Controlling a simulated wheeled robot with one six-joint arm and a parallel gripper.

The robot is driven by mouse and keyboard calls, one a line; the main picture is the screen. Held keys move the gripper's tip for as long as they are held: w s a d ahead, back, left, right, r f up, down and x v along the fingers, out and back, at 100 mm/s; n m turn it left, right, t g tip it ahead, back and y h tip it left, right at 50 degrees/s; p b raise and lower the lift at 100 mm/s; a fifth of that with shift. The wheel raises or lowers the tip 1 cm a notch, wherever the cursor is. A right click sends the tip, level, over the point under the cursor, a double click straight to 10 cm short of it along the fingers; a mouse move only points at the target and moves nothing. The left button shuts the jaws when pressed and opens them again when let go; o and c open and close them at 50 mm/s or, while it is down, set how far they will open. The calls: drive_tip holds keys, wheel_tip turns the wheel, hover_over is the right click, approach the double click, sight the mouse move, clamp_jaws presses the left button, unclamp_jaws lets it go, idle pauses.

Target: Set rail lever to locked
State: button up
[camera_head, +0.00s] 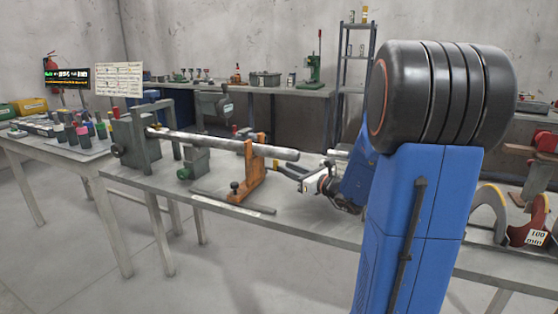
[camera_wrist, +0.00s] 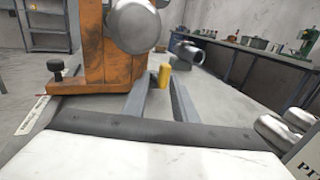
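An orange upright support (camera_head: 250,172) stands on a low dark rail (camera_head: 262,208) on the bench, and it fills the upper left of the wrist view (camera_wrist: 105,55). A small black knob (camera_head: 234,186) sits at its foot and also shows in the wrist view (camera_wrist: 55,67). A short yellow upright piece (camera_wrist: 164,76) shows beyond the fingertips; I cannot tell for sure that it is the rail lever's grip. My gripper (camera_wrist: 157,82) is open, its two grey fingers apart and nothing visibly held. In the head view my gripper (camera_head: 286,170) is right of the orange support, pointing left.
A long grey bar (camera_head: 220,142) runs from the grey stand (camera_head: 130,140) through the orange support, its round end (camera_wrist: 135,25) close above my fingers. The bench front is clear.

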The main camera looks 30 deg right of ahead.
sight(276, 162)
drive_tip(key=shift+w+d, duration=0.15)
drive_tip(key=shift+d, duration=0.2)
drive_tip(key=shift+w, duration=0.25)
drive_tip(key=shift+x, duration=3.5)
clamp_jaws()
